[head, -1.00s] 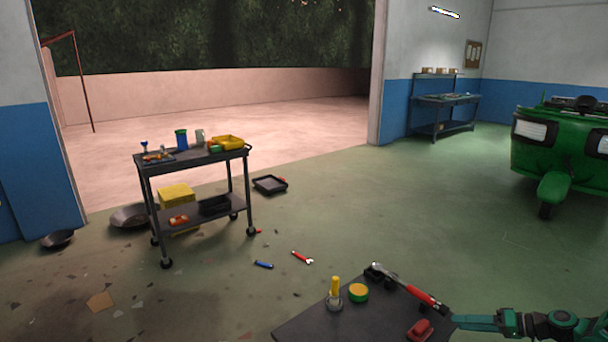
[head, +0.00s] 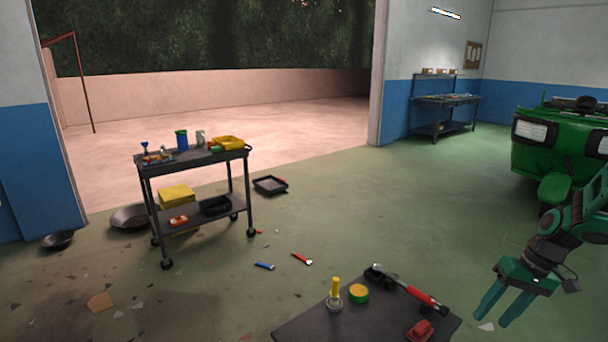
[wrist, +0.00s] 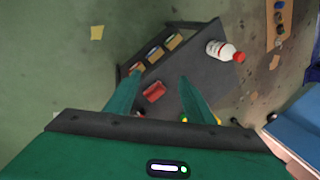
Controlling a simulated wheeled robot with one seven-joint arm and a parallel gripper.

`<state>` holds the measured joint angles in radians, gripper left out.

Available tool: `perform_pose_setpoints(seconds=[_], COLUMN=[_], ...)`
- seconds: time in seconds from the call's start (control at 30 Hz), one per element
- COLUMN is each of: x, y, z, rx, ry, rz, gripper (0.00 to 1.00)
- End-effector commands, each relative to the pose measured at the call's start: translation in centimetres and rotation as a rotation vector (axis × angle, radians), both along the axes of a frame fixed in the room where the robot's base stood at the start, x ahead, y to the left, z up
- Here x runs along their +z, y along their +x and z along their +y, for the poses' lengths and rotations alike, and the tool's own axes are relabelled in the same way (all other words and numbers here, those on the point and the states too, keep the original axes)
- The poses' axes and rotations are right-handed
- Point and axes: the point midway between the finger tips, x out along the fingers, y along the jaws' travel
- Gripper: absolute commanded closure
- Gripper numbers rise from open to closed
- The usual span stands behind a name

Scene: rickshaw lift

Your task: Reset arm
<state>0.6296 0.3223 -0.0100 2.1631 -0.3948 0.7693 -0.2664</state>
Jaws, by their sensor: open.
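My gripper (head: 503,305) is at the lower right of the head view, open and empty, to the right of the dark table and clear of it. Its two green fingers point down and to the left. In the wrist view my gripper (wrist: 152,97) has its fingers spread, with nothing between them but the view of a dark surface and a red item beyond. My green arm comes in from the right edge, bent downward, and covers part of the green rickshaw (head: 540,150).
The dark table (head: 320,325) bears a red-handled hammer (head: 415,293), a yellow-topped item (head: 335,292), a yellow-green tin (head: 358,292) and a red item (head: 420,330). A black cart (head: 205,155) stands at the left. The wrist view shows a white bottle (wrist: 220,48).

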Motion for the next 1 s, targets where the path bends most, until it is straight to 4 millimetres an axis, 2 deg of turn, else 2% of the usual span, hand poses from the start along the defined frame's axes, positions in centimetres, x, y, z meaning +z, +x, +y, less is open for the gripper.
perform_pose_setpoints(seconds=[0.03, 0.2, 0.5, 0.8, 1.0], x=[1.4, 4.8, 9.6, 12.0, 12.3], y=[-0.9, -4.7, -12.2, -20.0, -23.1], z=[0.4, 1.3, 3.2, 4.9, 5.6], rx=[-0.011, -0.075, -0.21, -0.359, -0.421], ry=[-0.031, -0.118, -0.232, -0.285, -0.29], rz=[0.007, 0.049, 0.086, 0.1, 0.107], gripper=[0.51, 0.51, 0.51, 0.51, 0.51])
